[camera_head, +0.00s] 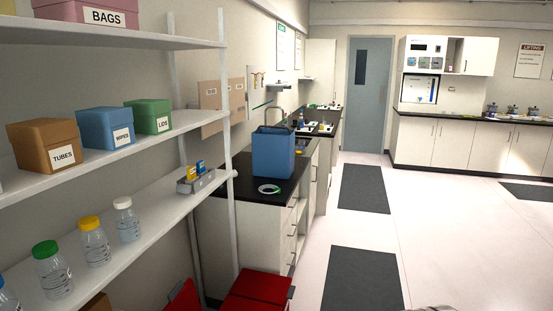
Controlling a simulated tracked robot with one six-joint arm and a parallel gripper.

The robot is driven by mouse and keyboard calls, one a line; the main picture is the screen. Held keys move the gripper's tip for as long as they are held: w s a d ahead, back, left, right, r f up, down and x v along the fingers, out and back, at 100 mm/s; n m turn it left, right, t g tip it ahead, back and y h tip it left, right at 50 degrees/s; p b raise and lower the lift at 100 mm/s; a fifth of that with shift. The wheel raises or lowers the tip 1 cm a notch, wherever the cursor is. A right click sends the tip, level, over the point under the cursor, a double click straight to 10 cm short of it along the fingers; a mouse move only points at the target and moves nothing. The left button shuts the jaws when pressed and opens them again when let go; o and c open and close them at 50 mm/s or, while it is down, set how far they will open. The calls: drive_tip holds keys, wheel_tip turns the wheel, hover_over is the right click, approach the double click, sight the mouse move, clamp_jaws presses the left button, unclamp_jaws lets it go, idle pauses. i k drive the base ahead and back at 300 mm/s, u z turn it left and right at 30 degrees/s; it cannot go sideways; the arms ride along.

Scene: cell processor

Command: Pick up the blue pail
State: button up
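The blue pail (273,155) stands upright on the black countertop (241,190) of a white cabinet, beyond the end of the shelf rack. It has a wide open top and looks box-like. Its inside is hidden from this angle. A thin rod-like shape shows just behind its rim. My gripper cannot be made out. Only a small grey piece, perhaps part of my arm, shows at the bottom edge right of centre.
A white shelf rack (100,160) fills the left, with boxes labelled TUBES (38,140), WIPES (100,125) and LIDS (150,113), plus capped bottles (93,245). Red bins (262,289) stand low in front. Floor at right is open.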

sight(273, 150)
drive_tip(key=z, duration=0.95)
drive_tip(key=i, duration=3.25)
